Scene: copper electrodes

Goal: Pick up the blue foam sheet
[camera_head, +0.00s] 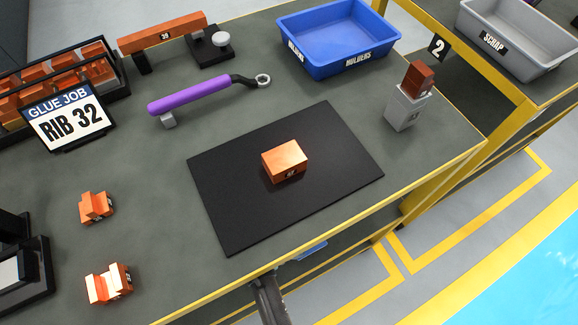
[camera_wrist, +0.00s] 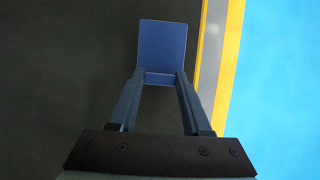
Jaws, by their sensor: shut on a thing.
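The blue foam sheet (camera_wrist: 162,48) shows in the wrist view as a flat rectangle extending out beyond my fingertips. My gripper (camera_wrist: 160,78) is shut on its near end, with one finger at each side. In the head view, a small blue patch (camera_head: 312,250) shows just below the worktable's yellow front edge. It may be part of the sheet; most of it is hidden, and my fingers cannot be made out there.
The worktable (camera_head: 240,125) holds a black mat (camera_head: 340,150) with a copper block (camera_head: 284,161), a purple-handled wrench (camera_head: 205,93) and a blue bin (camera_head: 338,40). Two copper pieces (camera_head: 96,207) (camera_head: 108,284) lie at left. A grey block (camera_head: 404,108) stands near the right edge.

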